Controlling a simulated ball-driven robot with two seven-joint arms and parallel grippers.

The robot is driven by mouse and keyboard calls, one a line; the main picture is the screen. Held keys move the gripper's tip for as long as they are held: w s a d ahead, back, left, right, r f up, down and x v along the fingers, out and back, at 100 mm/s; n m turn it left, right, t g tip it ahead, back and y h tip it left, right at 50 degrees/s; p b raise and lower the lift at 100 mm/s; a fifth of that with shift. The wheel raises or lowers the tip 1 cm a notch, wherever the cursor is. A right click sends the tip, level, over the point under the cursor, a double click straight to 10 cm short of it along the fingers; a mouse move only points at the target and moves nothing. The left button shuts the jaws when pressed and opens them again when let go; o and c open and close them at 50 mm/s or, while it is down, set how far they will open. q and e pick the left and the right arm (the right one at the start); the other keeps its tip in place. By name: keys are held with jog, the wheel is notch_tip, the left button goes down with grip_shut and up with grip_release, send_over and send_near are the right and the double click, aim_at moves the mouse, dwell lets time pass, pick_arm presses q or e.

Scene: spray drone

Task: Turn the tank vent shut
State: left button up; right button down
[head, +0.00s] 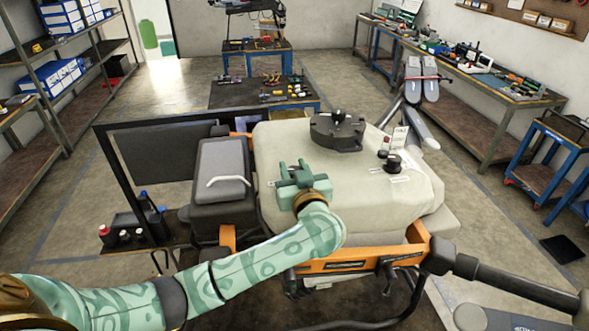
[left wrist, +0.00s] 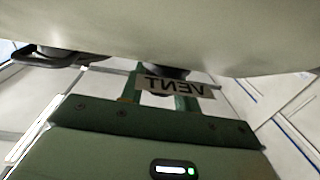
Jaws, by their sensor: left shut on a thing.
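The cream tank (head: 350,200) fills the middle of the head view, on an orange-railed frame. My left gripper (head: 293,166) is over the left part of the tank top. In the left wrist view, its two green fingers (left wrist: 163,76) stand either side of a dark round vent knob (left wrist: 168,70) and are shut on it. A "VENT" label (left wrist: 178,88), mirrored in this view, shows between the fingers and partly covers the knob. My gripper hides the vent in the head view, so its turn angle cannot be told. My right gripper is not in view.
A large black lid (head: 337,132) stands on the tank behind my left gripper. A small black knob (head: 393,163) with labels is to its right. A grey block with a white handle (head: 224,170) sits left of the tank. Benches and shelves stand farther off.

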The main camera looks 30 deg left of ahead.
pick_arm(q)
jog(key=shift+r+n+g+y, duration=0.1)
jog(key=shift+n+g+y, duration=0.5)
jog(key=shift+g+y, duration=0.1)
jog(key=shift+r, duration=0.1)
jog(key=o, duration=1)
jog(key=shift+c, duration=0.2)
jog(key=shift+w+a, duration=0.1)
jog(key=shift+f, duration=0.2)
